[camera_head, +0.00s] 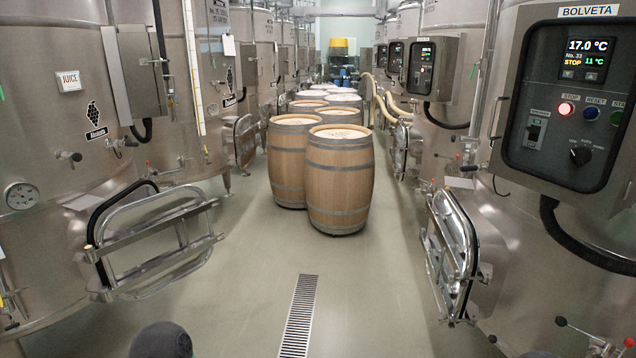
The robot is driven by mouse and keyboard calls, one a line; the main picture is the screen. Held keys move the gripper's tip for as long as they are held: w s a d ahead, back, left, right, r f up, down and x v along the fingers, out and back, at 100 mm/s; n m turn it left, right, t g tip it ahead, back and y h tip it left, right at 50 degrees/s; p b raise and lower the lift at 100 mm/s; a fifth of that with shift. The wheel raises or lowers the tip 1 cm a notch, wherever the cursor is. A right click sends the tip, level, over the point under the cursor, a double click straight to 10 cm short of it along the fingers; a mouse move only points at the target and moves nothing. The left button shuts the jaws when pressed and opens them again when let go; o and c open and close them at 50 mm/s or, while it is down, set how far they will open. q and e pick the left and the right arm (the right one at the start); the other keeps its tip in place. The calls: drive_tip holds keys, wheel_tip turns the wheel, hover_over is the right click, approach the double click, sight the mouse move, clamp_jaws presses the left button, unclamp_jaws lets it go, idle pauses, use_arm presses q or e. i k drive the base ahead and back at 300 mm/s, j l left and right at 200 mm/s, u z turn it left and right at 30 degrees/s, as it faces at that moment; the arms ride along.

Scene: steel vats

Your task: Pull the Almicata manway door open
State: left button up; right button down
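The left vat (40,170) is steel and carries a small label with a grape mark (94,122); its lettering is too small to read surely. Low on its front is a rectangular steel manway door (155,243) with chrome bars. A black seal or rim curves along the door's upper left edge. Neither of my grippers is in view, and nothing touches the door.
The right vat, with a control panel (572,105) marked BOLVETA, has a similar manway door (454,255). Wooden barrels (340,180) stand mid-aisle. A floor drain grate (300,316) runs through clear floor in front. A dial gauge (21,196) and valves stick out from the left vat.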

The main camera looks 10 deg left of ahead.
sight(146, 245)
drive_tip(key=i+u, duration=0.1)
drive_tip(key=i, duration=0.55)
drive_tip(key=i+l+u, duration=0.15)
drive_tip(key=i, duration=0.45)
drive_tip(key=i+l+u, duration=0.1)
drive_tip(key=i, duration=0.5)
